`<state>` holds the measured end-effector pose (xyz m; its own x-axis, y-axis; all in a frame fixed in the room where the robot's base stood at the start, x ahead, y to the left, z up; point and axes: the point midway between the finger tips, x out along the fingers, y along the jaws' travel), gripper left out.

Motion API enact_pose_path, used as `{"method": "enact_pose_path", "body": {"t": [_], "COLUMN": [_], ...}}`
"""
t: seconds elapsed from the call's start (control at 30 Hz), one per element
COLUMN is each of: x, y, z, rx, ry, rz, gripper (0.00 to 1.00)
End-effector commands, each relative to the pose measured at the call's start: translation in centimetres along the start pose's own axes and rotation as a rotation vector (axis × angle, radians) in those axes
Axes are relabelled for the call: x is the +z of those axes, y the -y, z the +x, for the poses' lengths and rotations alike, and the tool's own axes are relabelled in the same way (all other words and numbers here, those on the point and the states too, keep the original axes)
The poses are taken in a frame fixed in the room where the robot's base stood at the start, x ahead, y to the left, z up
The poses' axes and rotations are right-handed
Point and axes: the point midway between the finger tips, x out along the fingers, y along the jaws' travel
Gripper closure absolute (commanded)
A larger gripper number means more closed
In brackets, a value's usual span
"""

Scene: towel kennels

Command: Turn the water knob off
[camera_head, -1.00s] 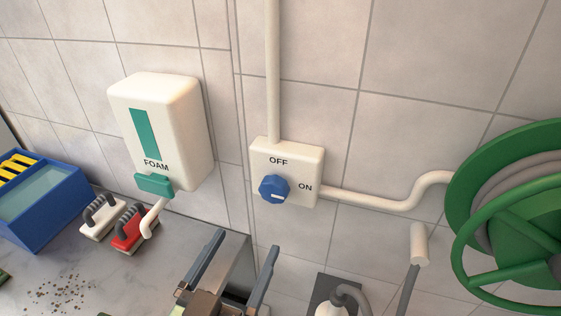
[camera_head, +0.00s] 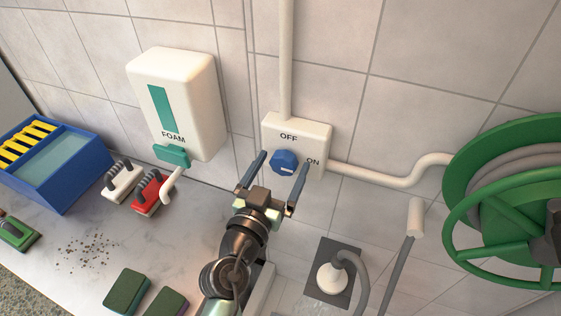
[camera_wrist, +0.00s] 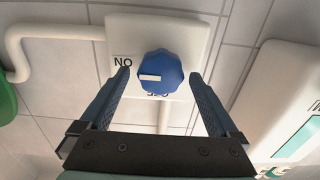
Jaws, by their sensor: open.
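The blue water knob (camera_head: 284,162) sits on a white wall plate (camera_head: 318,135) labelled OFF at the top and ON at the right. Its white mark points toward ON; in the wrist view the knob (camera_wrist: 160,74) appears upside down with the mark toward the ON label. My gripper (camera_head: 285,158) is open, with one finger on each side of the knob in the picture. In the wrist view my gripper (camera_wrist: 159,72) has visible gaps between each finger and the knob. How far the fingertips reach along the knob is hard to tell.
A foam dispenser (camera_head: 195,105) hangs to the left, close to the plate. A pipe (camera_head: 400,180) runs right to a green hose reel (camera_head: 470,150). A red brush (camera_head: 148,192), a white brush (camera_head: 121,182) and a blue bin (camera_head: 60,165) are on the counter (camera_head: 60,240).

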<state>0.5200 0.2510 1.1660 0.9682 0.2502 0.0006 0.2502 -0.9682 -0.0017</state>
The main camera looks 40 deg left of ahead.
Motion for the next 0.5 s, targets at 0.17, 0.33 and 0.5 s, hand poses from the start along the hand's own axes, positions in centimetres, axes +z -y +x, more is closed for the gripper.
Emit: {"method": "enact_pose_path", "body": {"t": [0.17, 0.33, 0.5], "x": [0.03, 0.03, 0.03], "y": [-0.02, -0.01, 0.01], "z": [0.21, 0.18, 0.17], "rx": [0.0, 0.0, 0.0], "ry": [0.0, 0.0, 0.0], "rz": [0.0, -0.001, -0.001], "gripper": [0.04, 0.11, 0.41]}}
